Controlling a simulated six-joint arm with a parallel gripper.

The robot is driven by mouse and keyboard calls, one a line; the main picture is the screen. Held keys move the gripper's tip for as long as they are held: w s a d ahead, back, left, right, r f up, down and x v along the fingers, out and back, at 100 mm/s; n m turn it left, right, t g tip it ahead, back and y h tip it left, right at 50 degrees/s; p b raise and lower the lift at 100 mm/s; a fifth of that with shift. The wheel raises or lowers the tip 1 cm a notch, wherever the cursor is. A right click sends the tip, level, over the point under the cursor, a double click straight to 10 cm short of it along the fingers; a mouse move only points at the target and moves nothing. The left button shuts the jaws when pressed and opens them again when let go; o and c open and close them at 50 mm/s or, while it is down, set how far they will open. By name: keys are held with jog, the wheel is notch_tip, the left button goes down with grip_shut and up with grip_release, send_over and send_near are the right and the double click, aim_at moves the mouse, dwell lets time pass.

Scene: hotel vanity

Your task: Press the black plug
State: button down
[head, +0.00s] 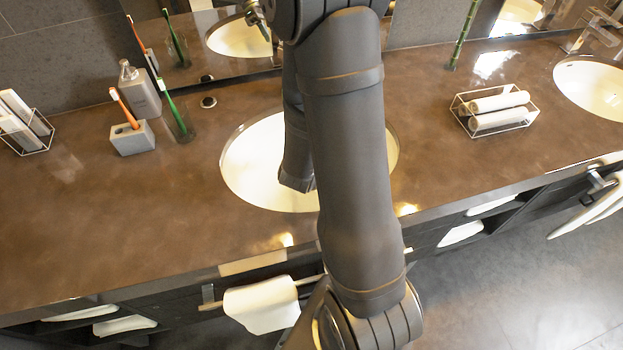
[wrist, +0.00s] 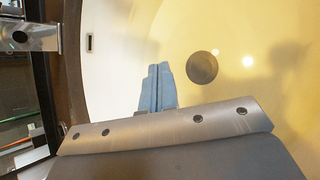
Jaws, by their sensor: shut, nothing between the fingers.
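The black plug (wrist: 202,67) shows in the wrist view as a dark round disc in the bottom of the pale basin (wrist: 120,95). My gripper (wrist: 158,67) is shut, its two blue-grey fingers side by side with nothing between them. In the wrist view the fingertips lie just left of the plug, with a gap of basin between; their height above it is hard to tell. In the head view my arm covers part of the same basin (head: 245,180), and the plug and my fingertips are hidden.
A toothbrush holder (head: 133,138), a soap dispenser (head: 141,92) and a green toothbrush stand left of the basin. A wire basket of rolled towels (head: 497,110) is to the right. A metal faucet (wrist: 30,36) is at the basin's edge. The front left counter is bare.

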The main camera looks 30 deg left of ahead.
jog(key=shift+f, duration=3.7)
jog(key=shift+f, duration=0.15)
jog(key=shift+f, duration=0.3)
jog(key=shift+f, duration=0.15)
jog(key=shift+s+d+f, duration=0.15)
jog(key=shift+f, duration=0.4)
jog(key=shift+r, duration=0.15)
jog(key=shift+s+d+r, duration=0.2)
jog(key=shift+s+r, duration=0.1)
jog(key=shift+r, duration=0.25)
